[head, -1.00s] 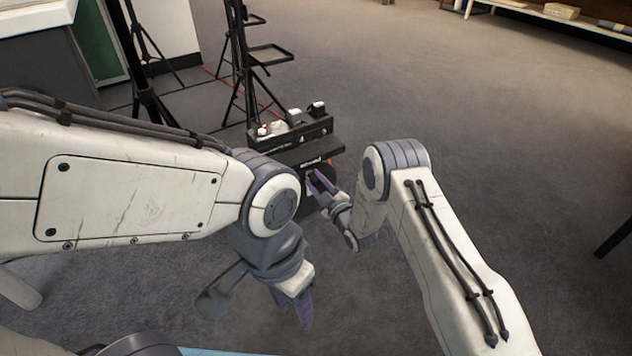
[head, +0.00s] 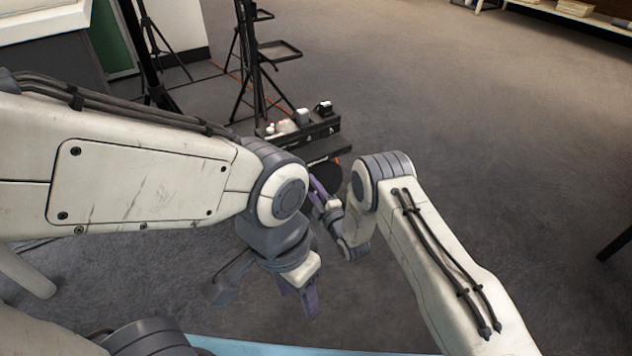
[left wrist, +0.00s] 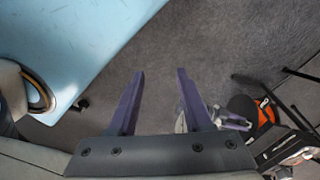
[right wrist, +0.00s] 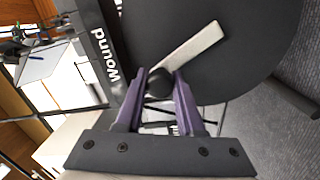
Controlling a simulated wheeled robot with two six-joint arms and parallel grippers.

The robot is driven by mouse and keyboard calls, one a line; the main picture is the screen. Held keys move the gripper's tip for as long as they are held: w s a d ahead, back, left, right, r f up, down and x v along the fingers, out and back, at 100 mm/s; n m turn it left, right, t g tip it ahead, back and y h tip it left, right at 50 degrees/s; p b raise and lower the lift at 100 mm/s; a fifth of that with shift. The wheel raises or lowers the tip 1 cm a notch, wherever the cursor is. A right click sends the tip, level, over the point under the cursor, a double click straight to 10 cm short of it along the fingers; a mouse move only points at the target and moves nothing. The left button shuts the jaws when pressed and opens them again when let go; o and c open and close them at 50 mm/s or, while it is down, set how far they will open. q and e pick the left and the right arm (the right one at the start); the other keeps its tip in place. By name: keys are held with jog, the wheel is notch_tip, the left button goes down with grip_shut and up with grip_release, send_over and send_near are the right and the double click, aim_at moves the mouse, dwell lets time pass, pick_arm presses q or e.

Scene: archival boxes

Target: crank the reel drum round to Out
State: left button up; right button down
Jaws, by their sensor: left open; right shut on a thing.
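The reel drum (right wrist: 250,65) is a large dark disc filling the upper right of the right wrist view. A pale bar (right wrist: 190,46) slants across its face down to a dark round knob (right wrist: 158,84). My right gripper (right wrist: 160,82) is shut on this knob. A black panel (right wrist: 98,50) beside the drum reads "Wound"; no "Out" mark is visible. In the head view the drum (head: 328,174) is partly hidden behind my right gripper (head: 318,192). My left gripper (head: 298,298) is open and empty, pointing down over the floor; its fingers (left wrist: 160,78) stand apart in the left wrist view.
A black stand (head: 318,132) with small bottles and boxes on top rises behind the drum. Dark tripods (head: 245,75) and a small tray (head: 280,50) stand farther back. An orange patch (left wrist: 265,111) shows by the drum. Carpet (head: 480,150) to the right is open.

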jog(key=shift+s+a+f+n, duration=0.25)
jog(key=shift+s+f+n, duration=0.1)
jog(key=shift+n, duration=0.45)
